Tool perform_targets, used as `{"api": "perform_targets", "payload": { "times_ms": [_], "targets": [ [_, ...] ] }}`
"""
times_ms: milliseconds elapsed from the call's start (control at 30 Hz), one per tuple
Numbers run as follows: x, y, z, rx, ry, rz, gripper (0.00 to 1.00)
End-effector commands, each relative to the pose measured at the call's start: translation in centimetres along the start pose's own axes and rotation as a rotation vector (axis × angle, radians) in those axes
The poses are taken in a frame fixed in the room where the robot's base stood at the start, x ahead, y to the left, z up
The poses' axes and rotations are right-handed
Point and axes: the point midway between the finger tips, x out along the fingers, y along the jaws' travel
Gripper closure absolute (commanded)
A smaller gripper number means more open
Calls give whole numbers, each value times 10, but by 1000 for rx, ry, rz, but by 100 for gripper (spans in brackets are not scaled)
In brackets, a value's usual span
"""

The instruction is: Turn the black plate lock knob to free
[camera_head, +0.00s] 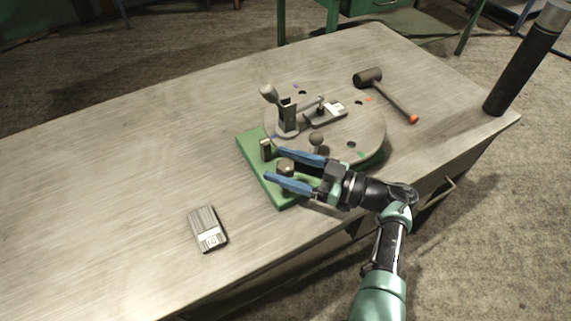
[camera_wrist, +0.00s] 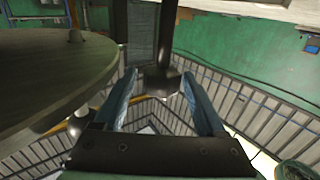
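The dark lock knob (camera_head: 285,168) stands on the green base plate (camera_head: 256,163), beside the round disc (camera_head: 372,145). My gripper (camera_head: 274,163) reaches in from the right with its blue fingers apart, one on each side of the knob. In the wrist view the knob (camera_wrist: 161,84) shows between the fingertips (camera_wrist: 160,75). It looks closer to the right finger; I cannot tell whether either finger touches it. The gripper is open and does not look closed on anything. The knob's turn position is not readable.
A toggle clamp (camera_head: 287,115), a labelled block (camera_head: 327,113) and a small round knob (camera_head: 316,138) are on the disc. A small post (camera_head: 265,150) stands by the far finger. A mallet (camera_head: 385,90) lies behind; another labelled block (camera_head: 207,229) lies left.

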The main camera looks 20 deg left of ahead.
Motion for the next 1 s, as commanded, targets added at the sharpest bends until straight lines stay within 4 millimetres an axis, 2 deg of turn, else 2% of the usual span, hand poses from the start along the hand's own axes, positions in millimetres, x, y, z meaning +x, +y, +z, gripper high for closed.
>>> {"api": "perform_targets", "payload": {
  "times_ms": [367,467,800,1000],
  "targets": [
    [-6,0,2,2,-1,1,24],
    [-19,1,3,1,-1,4,24],
    [-93,1,5,1,-2,4,24],
    [-121,0,4,1,-2,2,24]
  ]
}}
